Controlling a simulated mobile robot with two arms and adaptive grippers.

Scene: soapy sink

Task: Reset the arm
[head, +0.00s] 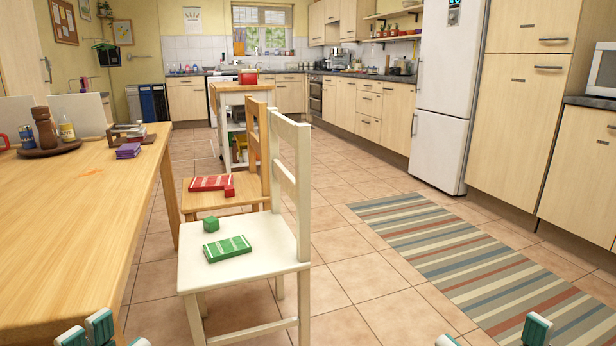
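Only the tips of my two grippers show, at the bottom edge of the head view. My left gripper (112,334) is at the lower left, by the near edge of the wooden table (75,215). Its teal and white fingertips stand apart and nothing shows between them. My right gripper (492,337) is at the lower right, in front of the striped rug. Its fingertips are wide apart with only floor and rug visible between them. The rest of both arms is out of view.
A tray (50,150) with bottles stands on the table. The striped rug (470,250) and floor at right are clear.

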